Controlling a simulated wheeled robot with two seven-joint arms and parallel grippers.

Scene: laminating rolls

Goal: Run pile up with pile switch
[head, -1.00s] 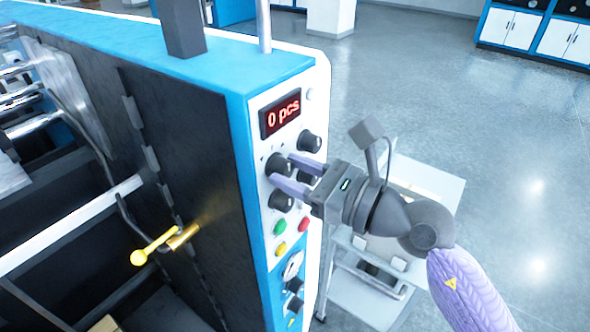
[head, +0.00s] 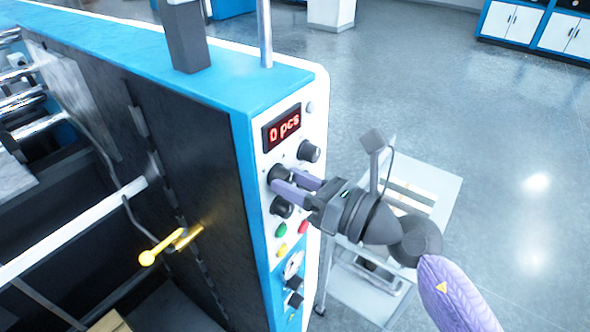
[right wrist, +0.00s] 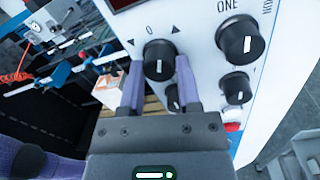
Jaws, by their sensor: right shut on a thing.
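The pile switch is a black round knob (head: 281,178) on the white front panel of the machine. In the right wrist view the knob (right wrist: 159,60) has a "0" above it and a dark triangle on each side. Its white mark stands upright, toward the 0. My right gripper (head: 284,182) is shut on this knob, with one purple finger on each side. The fingers also show in the right wrist view (right wrist: 158,82). My left gripper is not in view.
A red display (head: 282,127) above reads "0 pcs". Other black knobs (head: 308,151), a green button (head: 281,229) and a red button (head: 303,227) sit close by. A yellow-handled lever (head: 160,250) is on the machine's dark side. A white cart (head: 440,185) stands behind my right arm.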

